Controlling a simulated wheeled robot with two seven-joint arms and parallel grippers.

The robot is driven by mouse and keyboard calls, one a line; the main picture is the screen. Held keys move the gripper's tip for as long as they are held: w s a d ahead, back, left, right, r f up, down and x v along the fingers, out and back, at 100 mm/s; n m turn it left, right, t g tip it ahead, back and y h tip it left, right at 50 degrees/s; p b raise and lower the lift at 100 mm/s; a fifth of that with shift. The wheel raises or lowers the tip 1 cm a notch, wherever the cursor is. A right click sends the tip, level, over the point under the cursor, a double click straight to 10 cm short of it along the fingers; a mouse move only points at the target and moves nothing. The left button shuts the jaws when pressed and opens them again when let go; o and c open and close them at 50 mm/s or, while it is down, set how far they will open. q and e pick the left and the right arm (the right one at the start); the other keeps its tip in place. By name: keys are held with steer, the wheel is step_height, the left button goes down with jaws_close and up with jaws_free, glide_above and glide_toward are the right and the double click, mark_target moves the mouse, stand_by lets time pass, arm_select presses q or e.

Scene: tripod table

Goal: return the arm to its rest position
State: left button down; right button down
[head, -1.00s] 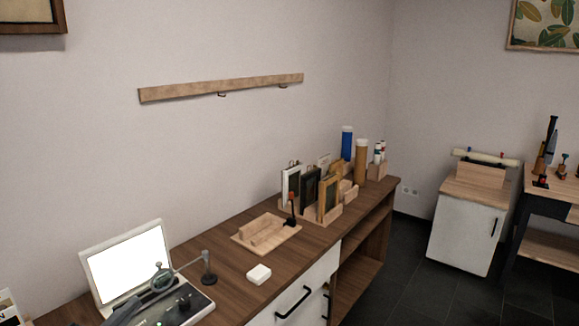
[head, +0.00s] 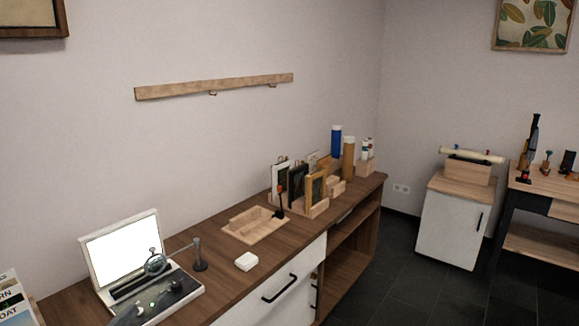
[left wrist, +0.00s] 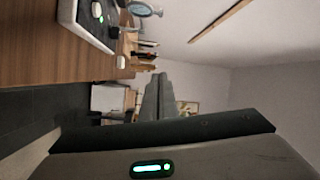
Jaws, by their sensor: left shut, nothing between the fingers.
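My left gripper (head: 130,314) shows only as a small grey piece at the bottom edge of the head view, in front of the white device with the lit screen. In the left wrist view its fingers (left wrist: 160,97) are together, with nothing between them, clear of any surface. The rest of my left arm is out of the head view. My right gripper is in neither view.
The white device (head: 120,252) with a magnifier stands on the wooden counter (head: 222,275). A white block (head: 246,261), a wooden tray (head: 238,234) and a file rack (head: 318,208) stand farther along. Dark floor (head: 395,275) lies clear at right.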

arm_select(q)
steer(key=s+d+f+n+g+y, duration=0.3)
steer(key=s+f+n+g+y, duration=0.35)
steer(key=s+f+n, duration=0.8)
steer(key=s+d+f+g+h, duration=0.1)
steer(key=s+d+f+g, duration=0.25)
steer(key=s, duration=0.35)
steer(key=s+d+f+n+g, duration=0.1)
steer(key=s+d+f+g, duration=0.1)
steer(key=s+d+f, duration=0.3)
steer(key=s+d+f+g+h, duration=0.1)
steer(key=s+d+g, duration=0.2)
steer(key=s, duration=0.5)
steer(key=w+d+f+t, duration=0.1)
steer(key=w+f, duration=0.2)
steer(key=f, duration=0.7)
steer(key=w+d+f+t, duration=0.1)
steer(key=w+d+f, duration=0.15)
steer(key=f, duration=0.75)
steer(key=s+f, duration=0.2)
steer(key=f, duration=0.6)
steer(key=s+d+f+t+h, duration=0.1)
steer(key=s+f, duration=0.2)
steer(key=f, duration=0.5)
steer(key=shift+d+f+t, duration=0.15)
steer(key=shift+f+t, duration=0.15)
steer(key=shift+f, duration=0.05)
